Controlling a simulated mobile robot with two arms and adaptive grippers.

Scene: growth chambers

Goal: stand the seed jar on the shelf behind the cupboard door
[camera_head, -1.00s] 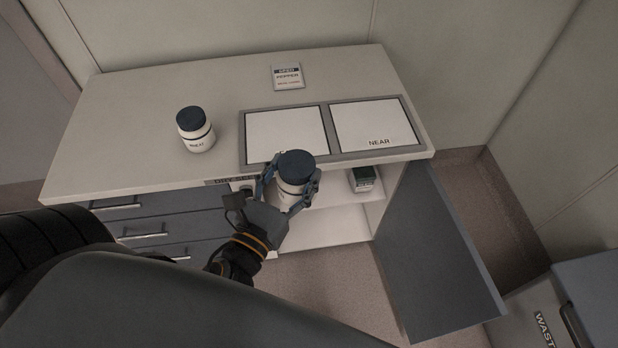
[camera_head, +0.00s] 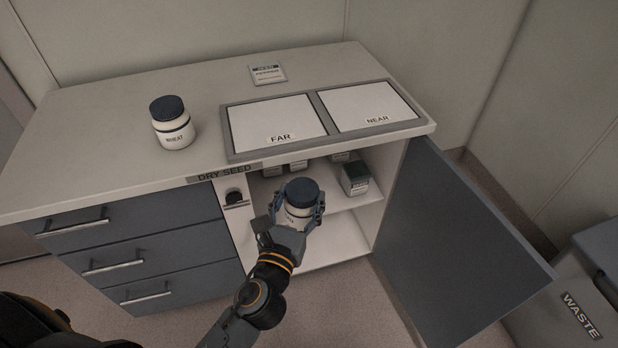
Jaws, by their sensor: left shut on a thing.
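My left gripper (camera_head: 296,222) is shut on a white seed jar (camera_head: 296,211) with a dark blue lid, held upright in front of the cupboard opening. Its label is mostly hidden by the fingers. The cupboard door (camera_head: 450,240) stands wide open to the right. Inside, the white shelf (camera_head: 345,197) shows behind and to the right of the jar, with a dark green box (camera_head: 354,178) on it and several small items farther back. The jar looks apart from the shelf, though its underside is hidden. My right gripper is not in view.
A second jar, labelled WHEAT (camera_head: 173,124), stands on the countertop (camera_head: 110,130). Drawers (camera_head: 90,235) are left; a WASTE bin (camera_head: 575,290) is right.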

